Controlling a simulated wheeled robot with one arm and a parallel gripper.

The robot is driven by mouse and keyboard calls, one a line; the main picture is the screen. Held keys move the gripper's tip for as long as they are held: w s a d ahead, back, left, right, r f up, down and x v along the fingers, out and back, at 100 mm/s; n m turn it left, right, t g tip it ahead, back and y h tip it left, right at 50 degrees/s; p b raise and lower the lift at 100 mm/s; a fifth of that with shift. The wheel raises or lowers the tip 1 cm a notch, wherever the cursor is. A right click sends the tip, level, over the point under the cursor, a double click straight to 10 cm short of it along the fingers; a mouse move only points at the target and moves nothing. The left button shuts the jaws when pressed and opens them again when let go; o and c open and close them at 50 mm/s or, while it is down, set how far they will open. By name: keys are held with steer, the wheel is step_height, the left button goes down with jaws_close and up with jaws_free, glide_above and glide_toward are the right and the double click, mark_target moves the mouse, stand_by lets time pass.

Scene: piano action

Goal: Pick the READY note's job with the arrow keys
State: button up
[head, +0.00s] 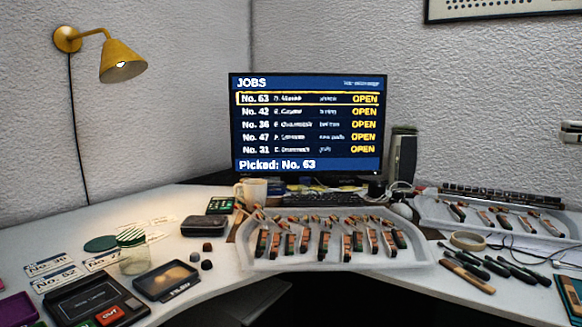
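The monitor (307,122) shows a JOBS list with rows No. 63, No. 42, No. 36, No. 47 and No. 31, each marked OPEN. The top row, No. 63, is outlined in yellow, and the bottom line reads "Picked: No. 63". A dark keyboard (318,199) lies below the monitor, partly hidden by the tray in front; its arrow keys cannot be made out. Number cards (50,266) lie at the left of the desk. I cannot read the word READY on any note. My gripper is out of view.
A pale tray of wooden action parts (300,264) fills the desk's middle front, with a second tray (540,233) at right. A mug (253,190) stands left of the keyboard. A jar (132,252), dark tray (167,280) and box with red OUT button (110,315) are at left.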

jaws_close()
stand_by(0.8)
